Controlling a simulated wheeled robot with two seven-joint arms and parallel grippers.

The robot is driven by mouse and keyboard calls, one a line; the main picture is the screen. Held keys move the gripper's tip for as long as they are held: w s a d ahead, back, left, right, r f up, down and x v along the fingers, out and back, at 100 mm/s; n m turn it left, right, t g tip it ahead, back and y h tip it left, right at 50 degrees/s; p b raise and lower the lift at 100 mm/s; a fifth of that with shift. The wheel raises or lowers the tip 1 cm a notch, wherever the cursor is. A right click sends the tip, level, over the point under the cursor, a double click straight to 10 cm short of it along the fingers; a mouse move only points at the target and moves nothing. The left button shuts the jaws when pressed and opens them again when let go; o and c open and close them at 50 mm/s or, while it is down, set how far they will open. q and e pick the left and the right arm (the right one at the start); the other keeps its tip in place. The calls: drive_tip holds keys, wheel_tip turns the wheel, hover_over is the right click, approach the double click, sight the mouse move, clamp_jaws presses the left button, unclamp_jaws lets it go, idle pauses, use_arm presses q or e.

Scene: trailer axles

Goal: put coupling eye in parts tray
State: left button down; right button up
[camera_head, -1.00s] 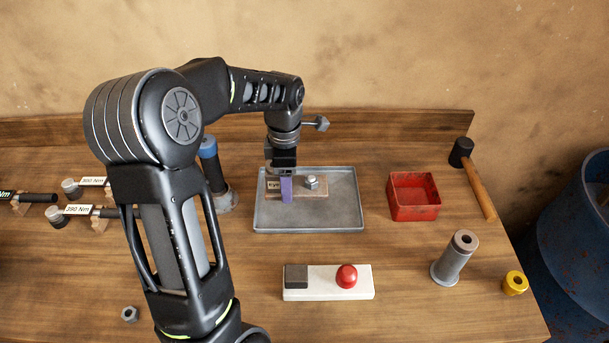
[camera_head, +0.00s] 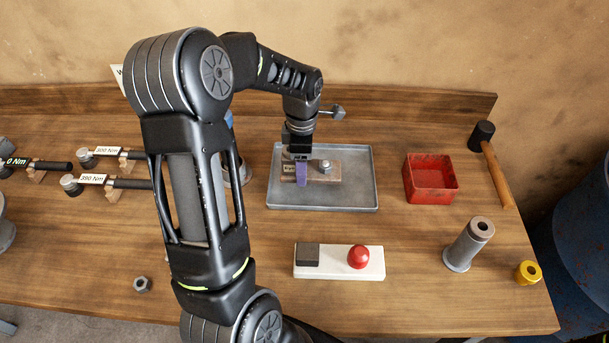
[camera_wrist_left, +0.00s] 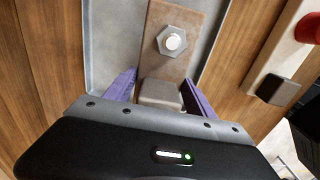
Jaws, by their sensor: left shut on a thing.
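The coupling eye, a flat brown plate (camera_head: 325,173) with a label at its left end and a hex nut on it, is over the floor of the grey parts tray (camera_head: 352,194). I cannot tell whether it touches the tray floor. My left gripper (camera_head: 301,176) reaches down at the plate's left end, its purple fingers shut on it. In the left wrist view, the fingers (camera_wrist_left: 160,92) stand on both sides of a block at the plate's near end, and the plate (camera_wrist_left: 155,58) runs away under the nut. My right gripper is out of view.
A red bin (camera_head: 431,184) and a mallet (camera_head: 491,165) stand right of the tray. A white block with a red button (camera_head: 358,257) lies in front. A grey cylinder (camera_head: 468,245) and a yellow ring (camera_head: 528,272) are at front right. Torque wrenches (camera_head: 115,182) lie at left.

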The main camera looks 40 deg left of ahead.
use_arm(q)
drive_tip(key=shift+f, duration=0.45)
drive_tip(key=shift+f+b, duration=0.35)
drive_tip(key=shift+f, duration=1.55)
drive_tip(key=shift+f, duration=0.15)
drive_tip(key=shift+c, duration=1.6)
unclamp_jaws()
wheel_tip(320, 180, up, 12)
drive_tip(key=shift+r+p, duration=0.15)
drive_tip(key=shift+p, duration=0.25)
